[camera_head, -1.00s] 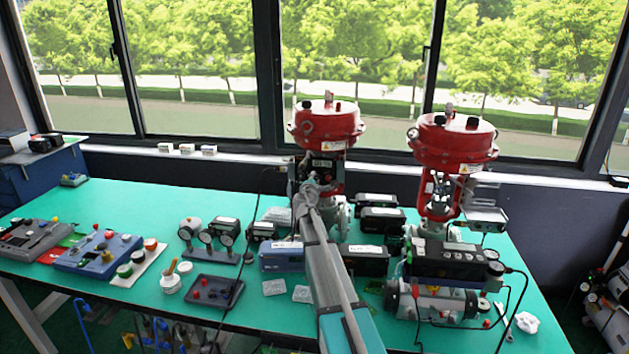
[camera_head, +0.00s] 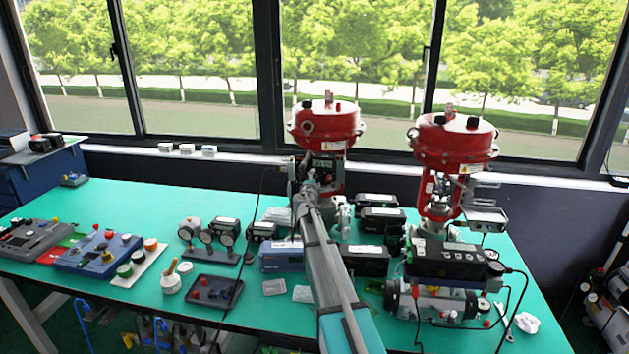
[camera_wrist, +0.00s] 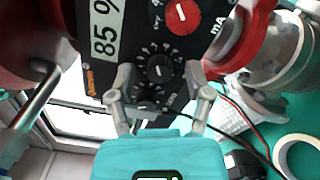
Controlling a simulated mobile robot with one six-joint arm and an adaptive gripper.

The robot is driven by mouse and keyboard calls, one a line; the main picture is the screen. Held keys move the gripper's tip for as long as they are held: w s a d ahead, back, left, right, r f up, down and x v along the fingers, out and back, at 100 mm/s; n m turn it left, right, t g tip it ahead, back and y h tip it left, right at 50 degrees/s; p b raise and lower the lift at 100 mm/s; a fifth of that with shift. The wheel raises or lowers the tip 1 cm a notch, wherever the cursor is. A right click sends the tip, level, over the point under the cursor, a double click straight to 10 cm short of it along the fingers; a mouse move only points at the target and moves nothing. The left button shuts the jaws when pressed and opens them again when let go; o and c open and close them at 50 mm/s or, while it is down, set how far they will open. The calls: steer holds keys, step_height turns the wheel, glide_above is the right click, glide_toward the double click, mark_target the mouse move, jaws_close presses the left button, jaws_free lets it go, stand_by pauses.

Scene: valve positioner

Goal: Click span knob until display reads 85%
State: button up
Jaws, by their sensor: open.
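The valve positioner's black panel (camera_wrist: 185,45) fills the upper middle of the wrist view, turned sideways. Its white display (camera_wrist: 106,30) reads 85 %. A red knob (camera_wrist: 182,15) with a white pointer sits at the top. A black knob (camera_wrist: 159,68) with a scale around it lies below. Another black knob (camera_wrist: 147,106) is lower, partly shaded. My gripper (camera_wrist: 158,75) is open, with its fingertips on either side of the middle black knob; I cannot tell if they touch it. In the head view, my gripper (camera_head: 312,182) is at the positioner (camera_head: 322,166) on the left red valve.
A second red valve actuator (camera_head: 452,140) stands to the right. Black boxes (camera_head: 380,220) and a blue box (camera_head: 282,257) are close to my arm on the green table (camera_head: 130,205). A tape roll (camera_wrist: 297,155) and cables show at lower right in the wrist view.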

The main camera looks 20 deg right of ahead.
steer(key=v, duration=1.2)
stand_by(0.7)
steer(key=s+a+f+m+g+y+p, duration=0.1)
steer(key=s+a+f+m+g, duration=0.25)
steer(key=s+f+m, duration=0.35)
steer(key=s+a+f+m+g+y+p, duration=0.1)
steer(key=s+a+f+m+g, duration=0.15)
steer(key=s+m+g, duration=0.4)
steer(key=s+a+f+m+g+y, duration=0.1)
steer(key=s+a+f+g+y, duration=0.1)
steer(key=s+a, duration=0.5)
steer(key=s+a+f+m+g+y+p, duration=0.1)
steer(key=s+a+f+g+y, duration=0.2)
steer(key=s+a+y, duration=0.3)
steer(key=s+a+f, duration=0.1)
steer(key=s, duration=0.4)
steer(key=shift+a, duration=0.3)
stand_by(2.4)
